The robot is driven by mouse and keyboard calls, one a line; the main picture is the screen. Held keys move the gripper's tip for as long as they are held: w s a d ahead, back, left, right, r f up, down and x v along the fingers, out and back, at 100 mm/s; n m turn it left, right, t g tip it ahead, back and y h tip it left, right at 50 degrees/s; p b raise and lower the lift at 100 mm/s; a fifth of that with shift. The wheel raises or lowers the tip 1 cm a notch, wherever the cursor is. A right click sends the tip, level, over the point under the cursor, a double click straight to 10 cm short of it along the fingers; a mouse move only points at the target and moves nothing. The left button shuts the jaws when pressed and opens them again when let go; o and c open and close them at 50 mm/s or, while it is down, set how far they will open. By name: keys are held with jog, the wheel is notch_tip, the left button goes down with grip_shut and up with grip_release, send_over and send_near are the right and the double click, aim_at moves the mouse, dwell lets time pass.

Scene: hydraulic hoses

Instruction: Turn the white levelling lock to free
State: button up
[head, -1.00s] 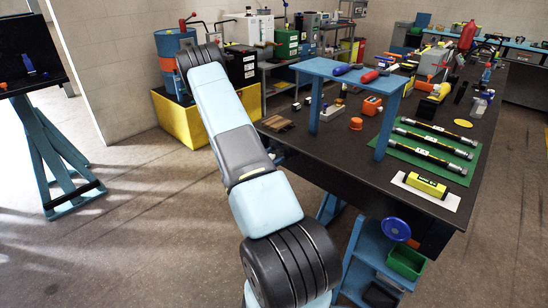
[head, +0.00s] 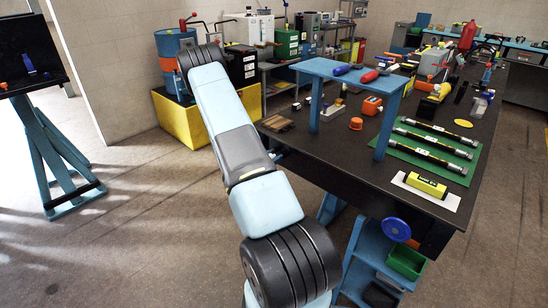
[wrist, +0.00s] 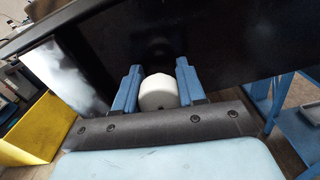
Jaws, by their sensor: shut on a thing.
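The white levelling lock (wrist: 159,92) shows in the wrist view as a pale rounded knob in front of a dark panel. My gripper (wrist: 159,85) has its two blue fingers on either side of the knob, shut on it. A small dark mark shows on the knob's lower face.
A black-topped bench (head: 435,204) carries hoses on a green mat (head: 452,173) and a blue raised stand (head: 340,71). A yellow bin (head: 180,120) stands behind my arm; it also shows at the left of the wrist view (wrist: 45,125).

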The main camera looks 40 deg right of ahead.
jog(key=shift+w+a, duration=0.1)
jog(key=shift+n, duration=0.6)
jog(key=n, duration=0.3)
jog(key=shift+w, duration=0.1)
jog(key=n, duration=0.4)
jog(key=shift+a+n, duration=0.1)
jog(key=shift+n, duration=0.3)
jog(key=shift+w+n, duration=0.2)
jog(key=shift+n, duration=4.2)
jog(key=shift+f, duration=0.1)
jog(key=o, duration=0.8)
jog(key=shift+o, duration=1.4)
jog(key=shift+s, duration=0.15)
